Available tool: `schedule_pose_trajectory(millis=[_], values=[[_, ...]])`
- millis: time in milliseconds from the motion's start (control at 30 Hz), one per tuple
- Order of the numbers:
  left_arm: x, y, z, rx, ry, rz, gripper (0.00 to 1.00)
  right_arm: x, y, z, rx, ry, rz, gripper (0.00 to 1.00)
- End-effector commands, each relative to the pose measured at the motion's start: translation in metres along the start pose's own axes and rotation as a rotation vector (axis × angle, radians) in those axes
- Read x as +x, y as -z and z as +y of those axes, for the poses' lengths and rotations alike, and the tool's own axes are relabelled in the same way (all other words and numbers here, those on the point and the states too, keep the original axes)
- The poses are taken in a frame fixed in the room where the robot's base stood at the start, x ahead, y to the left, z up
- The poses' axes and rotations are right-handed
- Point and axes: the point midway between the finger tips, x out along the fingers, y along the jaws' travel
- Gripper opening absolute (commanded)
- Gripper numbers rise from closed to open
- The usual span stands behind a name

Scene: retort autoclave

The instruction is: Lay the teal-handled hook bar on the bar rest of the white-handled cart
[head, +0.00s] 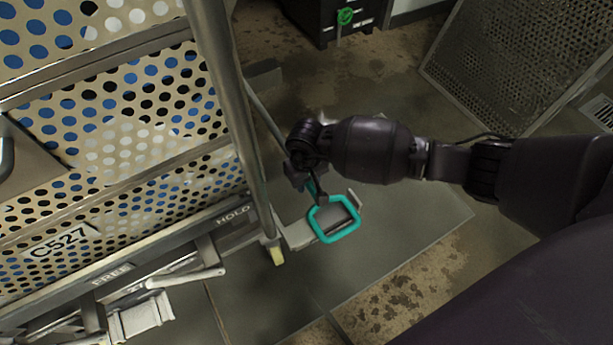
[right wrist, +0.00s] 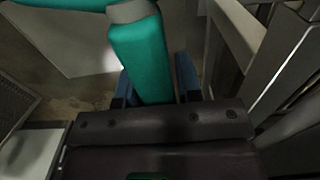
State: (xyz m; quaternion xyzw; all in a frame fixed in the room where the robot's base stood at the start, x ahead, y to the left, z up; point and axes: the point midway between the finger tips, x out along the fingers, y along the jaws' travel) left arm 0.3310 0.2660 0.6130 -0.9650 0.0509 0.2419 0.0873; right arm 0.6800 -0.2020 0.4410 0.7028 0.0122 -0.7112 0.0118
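My right gripper (head: 312,188) comes in from the right in the head view, beside the cart's tubular upright. The hook bar's teal handle (head: 333,238) is a rounded loop just below it. In the right wrist view the teal handle (right wrist: 140,55) lies between the blue fingers, which appear closed on it. A thin bar runs up and left from the gripper, partly hidden by it. The cart (head: 120,150) has perforated panels and a C527 label. A pale lever (head: 190,278) shows low on it. I cannot clearly identify the bar rest or the cart's white handle.
A yellow-tipped foot (head: 278,256) is beside the cart's upright. A black cabinet (head: 330,15) with a green mark stands at the back. A perforated panel (head: 510,60) leans at upper right. Wet floor lies between.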

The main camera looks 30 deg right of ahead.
Motion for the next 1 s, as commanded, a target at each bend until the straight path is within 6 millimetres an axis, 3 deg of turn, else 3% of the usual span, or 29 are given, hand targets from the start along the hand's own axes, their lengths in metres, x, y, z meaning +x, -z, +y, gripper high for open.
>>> schedule_pose_trajectory(millis=[33, 133, 500, 600, 1000], values=[[0.000, 0.000, 0.000, -0.002, 0.002, 0.000, 0.43, -0.001, 0.000, 0.000, 0.000, 0.000, 0.001, 0.41], [0.000, 0.000, 0.000, -0.006, 0.005, 0.000, 0.43, 0.000, 0.000, 0.000, 0.000, 0.000, 0.000, 0.55], [0.001, 0.002, 0.000, -0.011, 0.007, 0.009, 0.43, 0.002, -0.001, 0.000, 0.000, -0.001, -0.003, 0.55], [0.000, 0.011, -0.002, -0.005, 0.011, 0.028, 0.43, -0.014, 0.001, 0.001, -0.001, -0.002, 0.005, 0.55], [0.000, 0.010, 0.003, 0.047, -0.021, -0.080, 0.43, -0.089, 0.003, 0.001, -0.001, -0.002, 0.011, 0.55]])
